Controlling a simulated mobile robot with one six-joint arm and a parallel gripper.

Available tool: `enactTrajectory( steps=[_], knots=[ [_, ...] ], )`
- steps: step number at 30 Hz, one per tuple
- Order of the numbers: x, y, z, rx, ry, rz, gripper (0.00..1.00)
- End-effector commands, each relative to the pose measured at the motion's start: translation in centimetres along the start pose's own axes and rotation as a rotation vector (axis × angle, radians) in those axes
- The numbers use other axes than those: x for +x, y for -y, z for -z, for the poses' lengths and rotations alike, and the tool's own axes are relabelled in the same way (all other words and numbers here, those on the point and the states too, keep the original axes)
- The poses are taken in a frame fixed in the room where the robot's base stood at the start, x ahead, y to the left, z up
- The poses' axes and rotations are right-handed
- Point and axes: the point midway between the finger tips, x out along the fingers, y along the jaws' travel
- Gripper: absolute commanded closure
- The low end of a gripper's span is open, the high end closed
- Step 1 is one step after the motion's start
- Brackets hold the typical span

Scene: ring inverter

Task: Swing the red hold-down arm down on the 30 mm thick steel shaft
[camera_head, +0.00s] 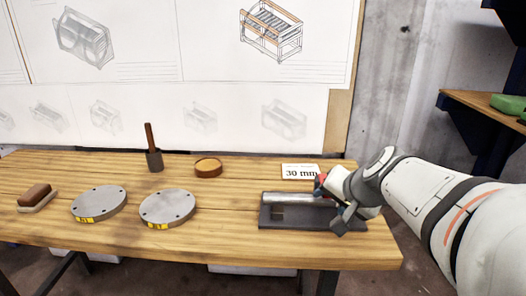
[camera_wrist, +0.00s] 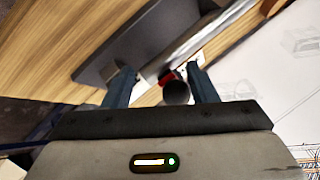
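The steel shaft (camera_head: 290,198) lies level on a dark base plate (camera_head: 280,222) at the bench's right part, by a "30 mm" card. In the wrist view the bright shaft (camera_wrist: 190,40) crosses the dark plate (camera_wrist: 115,45). The red hold-down arm (camera_head: 319,184) shows only as a small red patch at the shaft's right end, mostly hidden by my gripper. In the wrist view, its red part (camera_wrist: 168,78) and a round dark end (camera_wrist: 177,93) sit between my fingers. My gripper (camera_wrist: 160,70) is open, its fingers apart with a clear gap on the left.
The "30 mm" card (camera_head: 300,171) stands behind the fixture. Two grey discs (camera_head: 98,203) (camera_head: 167,208), a brush (camera_head: 37,197), a mallet (camera_head: 153,155) and a round wooden dish (camera_head: 208,167) are farther left. Bare bench lies between the discs and the fixture.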

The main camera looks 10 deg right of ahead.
Motion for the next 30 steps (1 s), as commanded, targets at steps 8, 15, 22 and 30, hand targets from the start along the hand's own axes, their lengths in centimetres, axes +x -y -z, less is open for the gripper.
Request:
enactTrajectory(
  steps=[8, 15, 22, 30],
  knots=[
    [-0.3, 0.3, 0.4, 0.001, -0.011, 0.003, 0.50],
    [-1.6, 1.2, 1.2, 0.000, -0.011, 0.005, 0.50],
    [-4.3, 3.0, 2.8, -0.002, -0.010, 0.004, 0.50],
    [-7.2, 5.0, 4.6, -0.001, -0.007, 0.003, 0.50]
  ],
)
